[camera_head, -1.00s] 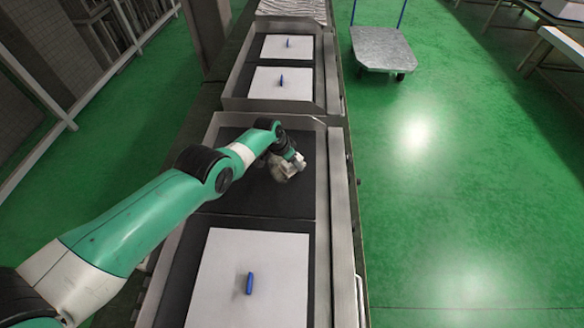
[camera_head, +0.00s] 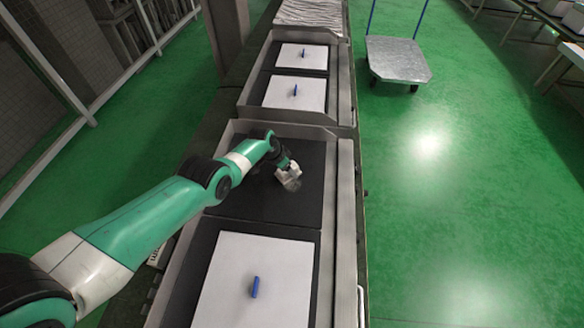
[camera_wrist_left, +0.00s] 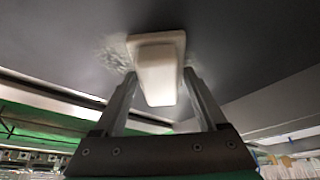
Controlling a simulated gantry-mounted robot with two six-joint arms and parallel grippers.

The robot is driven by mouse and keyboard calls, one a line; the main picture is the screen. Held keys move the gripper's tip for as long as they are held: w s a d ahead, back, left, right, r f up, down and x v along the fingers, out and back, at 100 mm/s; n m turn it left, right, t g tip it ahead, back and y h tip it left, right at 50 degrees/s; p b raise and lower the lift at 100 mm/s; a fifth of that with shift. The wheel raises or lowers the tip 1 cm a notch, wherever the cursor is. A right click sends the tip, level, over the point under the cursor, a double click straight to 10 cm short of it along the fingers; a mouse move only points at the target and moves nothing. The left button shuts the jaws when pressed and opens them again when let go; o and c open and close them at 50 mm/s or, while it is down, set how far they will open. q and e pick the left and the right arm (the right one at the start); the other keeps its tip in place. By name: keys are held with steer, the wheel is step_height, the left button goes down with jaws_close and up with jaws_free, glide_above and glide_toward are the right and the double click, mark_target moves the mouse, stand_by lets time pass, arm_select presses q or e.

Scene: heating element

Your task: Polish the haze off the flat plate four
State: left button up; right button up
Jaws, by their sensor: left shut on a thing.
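My left gripper (camera_head: 288,176) is over the dark flat plate (camera_head: 250,200) in the middle tray, in the head view. In the left wrist view, its two fingers are shut on a pale block (camera_wrist_left: 157,75) with a wider pad at its far end. The pad is against or very close to the dark plate surface (camera_wrist_left: 230,45); contact is hard to tell. A speckled whitish haze patch (camera_wrist_left: 114,58) shows beside the pad's left edge and may continue under it. My right gripper is in neither view.
White sheets with blue handles cover a nearer plate (camera_head: 240,278) and two farther plates, (camera_head: 296,93) and (camera_head: 303,56). Raised metal tray walls (camera_head: 343,190) edge the line. A grey cart (camera_head: 398,60) stands on the green floor at right.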

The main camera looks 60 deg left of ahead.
arm_select(q)
steer(key=s+a, duration=0.1)
steer(key=s+p, duration=0.1)
steer(key=shift+s+a, duration=0.3)
steer(key=shift+a, duration=0.05)
steer(key=shift+s+a, duration=0.15)
steer(key=b, duration=0.2)
steer(key=w+a+b, duration=0.1)
steer(key=b, duration=0.1)
steer(key=shift+w+a+f+b, duration=0.2)
steer(key=shift+a+f+b, duration=0.1)
steer(key=shift+f+b, duration=0.05)
steer(key=shift+a+b, duration=0.1)
steer(key=shift+b, duration=0.25)
steer(key=shift+w+a+r, duration=0.1)
steer(key=shift+r, duration=0.15)
steer(key=w+d+b, duration=0.2)
steer(key=shift+w+f+b, duration=0.15)
steer(key=shift+w+b, duration=0.1)
steer(key=shift+b, duration=0.1)
steer(key=shift+w+d+r+b, duration=0.2)
steer(key=shift+w+d+b, duration=0.15)
steer(key=shift+w, duration=0.1)
steer(key=shift+r, duration=0.15)
